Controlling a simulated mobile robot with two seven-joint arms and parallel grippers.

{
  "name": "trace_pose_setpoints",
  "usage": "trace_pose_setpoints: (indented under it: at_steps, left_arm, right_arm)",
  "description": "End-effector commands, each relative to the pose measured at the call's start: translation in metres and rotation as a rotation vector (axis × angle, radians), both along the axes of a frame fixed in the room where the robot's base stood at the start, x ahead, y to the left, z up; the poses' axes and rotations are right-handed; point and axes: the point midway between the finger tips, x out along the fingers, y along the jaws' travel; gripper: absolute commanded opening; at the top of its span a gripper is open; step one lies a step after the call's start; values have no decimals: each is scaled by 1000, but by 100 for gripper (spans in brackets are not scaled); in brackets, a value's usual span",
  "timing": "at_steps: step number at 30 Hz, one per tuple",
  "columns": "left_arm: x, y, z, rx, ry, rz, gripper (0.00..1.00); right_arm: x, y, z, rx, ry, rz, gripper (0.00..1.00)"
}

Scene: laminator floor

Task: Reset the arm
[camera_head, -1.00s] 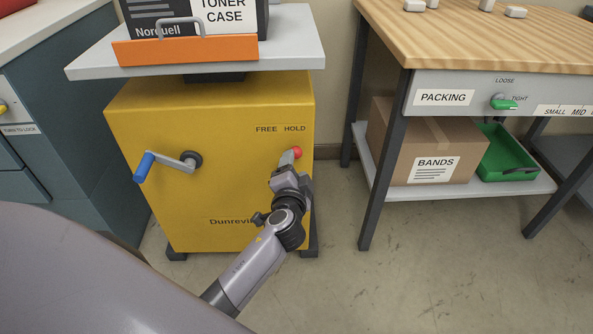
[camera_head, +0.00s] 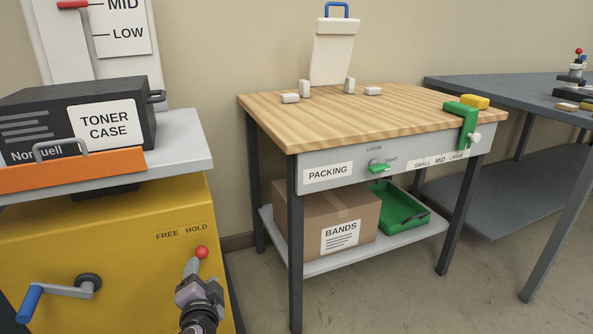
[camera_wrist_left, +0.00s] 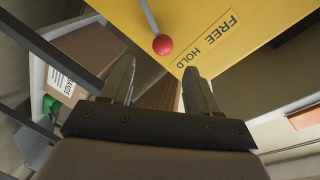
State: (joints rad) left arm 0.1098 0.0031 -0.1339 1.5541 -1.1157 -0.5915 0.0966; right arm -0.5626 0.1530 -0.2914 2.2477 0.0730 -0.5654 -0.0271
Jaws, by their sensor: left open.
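My left gripper (camera_head: 192,268) is at the front of the yellow cabinet (camera_head: 130,232), just below the red knob (camera_head: 202,252) under the word HOLD. In the left wrist view the gripper (camera_wrist_left: 158,78) is open, its two fingers apart with nothing between the tips. The red knob (camera_wrist_left: 162,44) on its thin metal lever shows beyond the fingertips there, apart from them in the picture. The words FREE and HOLD are on the yellow face. My right gripper is not in view.
A blue-handled crank (camera_head: 62,290) sticks out of the cabinet at left. A toner case (camera_head: 80,122) stands on the grey top above. To the right is a packing table (camera_head: 370,115) with a bands box (camera_head: 326,215) and green tray (camera_head: 400,207) on its shelf. Open floor lies in front.

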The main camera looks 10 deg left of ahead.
Motion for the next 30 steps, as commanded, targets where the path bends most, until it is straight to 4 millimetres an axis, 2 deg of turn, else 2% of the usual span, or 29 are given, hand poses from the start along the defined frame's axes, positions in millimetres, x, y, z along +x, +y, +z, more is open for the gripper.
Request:
trace_pose_setpoints:
  at_steps: [5, 9, 14, 19, 23, 24, 30]
  left_arm:
    - [-36, -17, -23, -165, 37, -54, 60]
    - [-82, -45, -41, -390, 88, -130, 60]
    - [-137, -85, -46, -656, 152, -219, 60]
    - [-192, -125, -35, -921, 222, -300, 60]
    - [-230, -153, -18, -1117, 274, -353, 60]
    - [-226, -148, -2, -1100, 270, -341, 60]
    - [-227, -137, 24, -1081, 278, -300, 60]
  right_arm:
    - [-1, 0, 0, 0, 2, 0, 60]
    - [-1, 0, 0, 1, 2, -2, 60]
    - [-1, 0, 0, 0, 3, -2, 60]
    - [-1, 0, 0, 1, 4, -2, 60]
    - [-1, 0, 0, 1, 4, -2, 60]
    - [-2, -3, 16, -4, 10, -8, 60]
    - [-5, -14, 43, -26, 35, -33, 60]
